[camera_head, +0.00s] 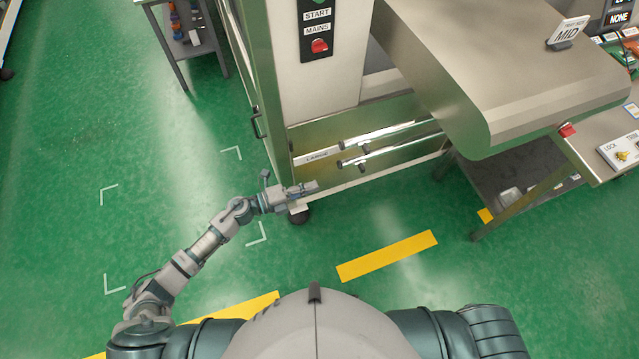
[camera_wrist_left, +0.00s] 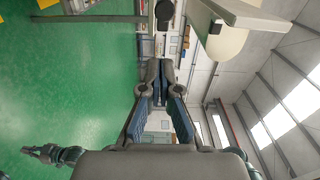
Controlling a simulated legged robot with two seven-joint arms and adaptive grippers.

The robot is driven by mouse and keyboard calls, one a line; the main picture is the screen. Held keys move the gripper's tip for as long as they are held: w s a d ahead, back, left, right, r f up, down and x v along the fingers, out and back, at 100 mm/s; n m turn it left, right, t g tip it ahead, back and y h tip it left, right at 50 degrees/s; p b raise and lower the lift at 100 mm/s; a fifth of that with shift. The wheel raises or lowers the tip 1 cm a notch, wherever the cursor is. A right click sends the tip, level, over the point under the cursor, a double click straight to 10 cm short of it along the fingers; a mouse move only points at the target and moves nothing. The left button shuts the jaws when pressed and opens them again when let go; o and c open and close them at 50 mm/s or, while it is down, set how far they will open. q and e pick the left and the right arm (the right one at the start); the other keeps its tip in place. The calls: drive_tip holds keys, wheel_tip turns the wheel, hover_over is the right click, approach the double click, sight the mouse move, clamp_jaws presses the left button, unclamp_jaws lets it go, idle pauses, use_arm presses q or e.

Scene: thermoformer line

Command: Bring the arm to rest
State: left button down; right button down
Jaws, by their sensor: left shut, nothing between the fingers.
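My left arm reaches forward from the lower left in the head view. My left gripper (camera_head: 312,187) is at its end, in front of the machine's lower frame, and looks empty. In the left wrist view the fingers of my left gripper (camera_wrist_left: 159,68) are together with nothing between them. My right shoulder shows at the lower right of the head view, but my right gripper is not in view there.
The machine cabinet (camera_head: 283,90) with a red MAINS switch (camera_head: 319,46) stands ahead. A large metal cover (camera_head: 510,75) juts out at the right, above a bench (camera_head: 602,150). A small shelf (camera_head: 205,45) stands at the back left. Green floor (camera_head: 70,150) at the left is clear.

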use_arm(q)
drive_tip(key=shift+a, duration=0.15)
drive_tip(key=shift+a, duration=0.15)
